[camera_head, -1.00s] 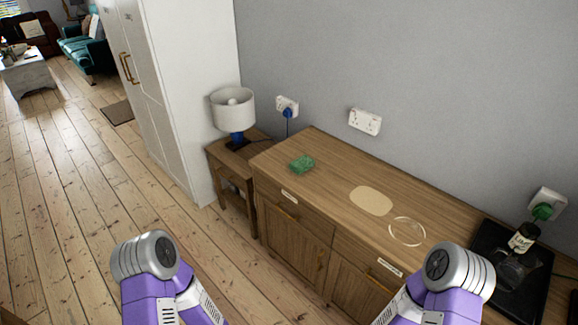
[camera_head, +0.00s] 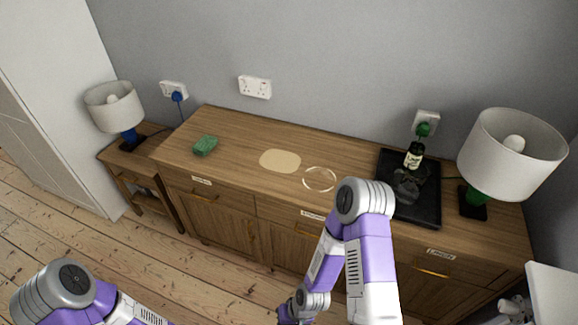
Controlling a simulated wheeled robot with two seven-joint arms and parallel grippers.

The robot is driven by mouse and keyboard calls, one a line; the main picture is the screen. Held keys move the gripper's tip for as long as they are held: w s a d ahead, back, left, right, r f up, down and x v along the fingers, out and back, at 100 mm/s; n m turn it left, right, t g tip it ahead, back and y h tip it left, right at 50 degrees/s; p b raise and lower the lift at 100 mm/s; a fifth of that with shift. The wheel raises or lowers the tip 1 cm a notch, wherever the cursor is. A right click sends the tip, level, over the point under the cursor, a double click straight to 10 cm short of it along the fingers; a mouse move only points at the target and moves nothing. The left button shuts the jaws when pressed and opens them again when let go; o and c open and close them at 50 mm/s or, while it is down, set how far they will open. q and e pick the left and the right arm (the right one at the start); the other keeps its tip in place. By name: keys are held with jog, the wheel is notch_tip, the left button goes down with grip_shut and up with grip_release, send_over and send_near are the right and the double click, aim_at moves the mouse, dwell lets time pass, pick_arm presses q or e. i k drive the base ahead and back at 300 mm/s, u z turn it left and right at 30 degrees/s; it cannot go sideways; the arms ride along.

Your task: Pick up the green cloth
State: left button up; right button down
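The green cloth (camera_head: 205,146) lies folded or bunched on the left part of the wooden sideboard top (camera_head: 235,130). Nothing touches it. My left arm shows at the bottom left and my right arm at the bottom centre, in front of the sideboard. Neither gripper's fingers can be made out in the head view. Both arms are well short of the cloth.
A beige oval mat (camera_head: 280,161) and a pale ring (camera_head: 319,179) lie right of the cloth. A white-shaded lamp (camera_head: 511,150) stands at the right, another lamp (camera_head: 115,107) on a small side table (camera_head: 135,158) at the left.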

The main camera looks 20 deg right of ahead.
aim_at(207, 143)
jog(key=u, duration=1.1)
jog(key=i, duration=1.8)
jog(key=z, duration=1.65)
